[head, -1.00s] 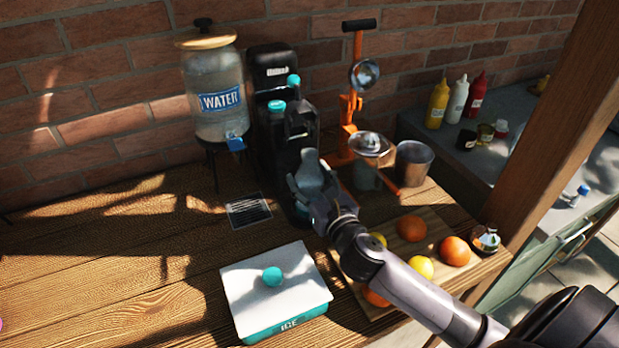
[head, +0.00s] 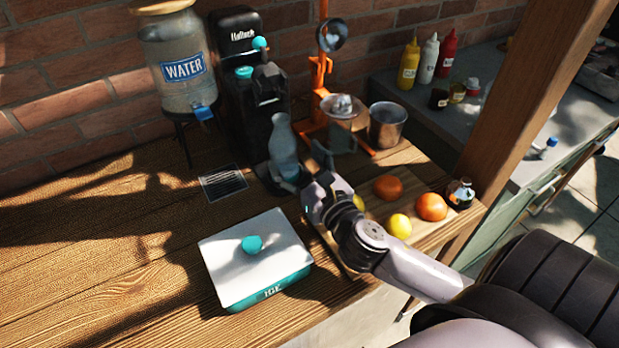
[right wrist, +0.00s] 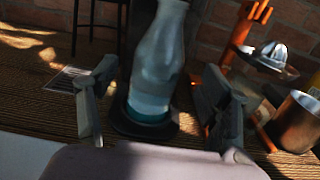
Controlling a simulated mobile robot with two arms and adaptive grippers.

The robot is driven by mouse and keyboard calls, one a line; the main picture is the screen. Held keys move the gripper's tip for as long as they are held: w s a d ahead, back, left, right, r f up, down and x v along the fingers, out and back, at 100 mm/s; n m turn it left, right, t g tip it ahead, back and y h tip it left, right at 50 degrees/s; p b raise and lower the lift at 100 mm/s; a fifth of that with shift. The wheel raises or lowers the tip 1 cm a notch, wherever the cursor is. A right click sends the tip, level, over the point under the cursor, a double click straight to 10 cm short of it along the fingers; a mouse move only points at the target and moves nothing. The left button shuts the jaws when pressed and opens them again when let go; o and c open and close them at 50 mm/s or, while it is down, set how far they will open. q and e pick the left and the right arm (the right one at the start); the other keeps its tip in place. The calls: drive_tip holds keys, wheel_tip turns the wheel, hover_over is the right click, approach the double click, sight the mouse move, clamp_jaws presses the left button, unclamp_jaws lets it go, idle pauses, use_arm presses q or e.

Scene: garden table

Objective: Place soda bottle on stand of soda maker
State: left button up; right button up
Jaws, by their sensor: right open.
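The soda bottle (head: 283,148) is clear bluish and stands upright on the round dark stand (head: 268,178) at the base of the black soda maker (head: 236,75). In the right wrist view the bottle (right wrist: 156,65) rests on the stand (right wrist: 132,126), between the spread fingers and beyond their tips. My right gripper (head: 312,172) is open, just in front and to the right of the bottle; it also shows in the right wrist view (right wrist: 155,100). The bottle's top is cut off in the wrist view. My left gripper is not in view.
A water dispenser (head: 176,75) stands left of the soda maker. An orange juicer (head: 318,75) and metal cup (head: 386,125) stand right. A board with fruit (head: 440,186) and an ice box (head: 225,275) are in front. The left tabletop is clear.

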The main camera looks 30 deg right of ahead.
drive_tip(key=shift+s+a+b, duration=0.15)
drive_tip(key=shift+s+b, duration=0.35)
drive_tip(key=shift+s, duration=2.35)
drive_tip(key=shift+c, duration=0.3)
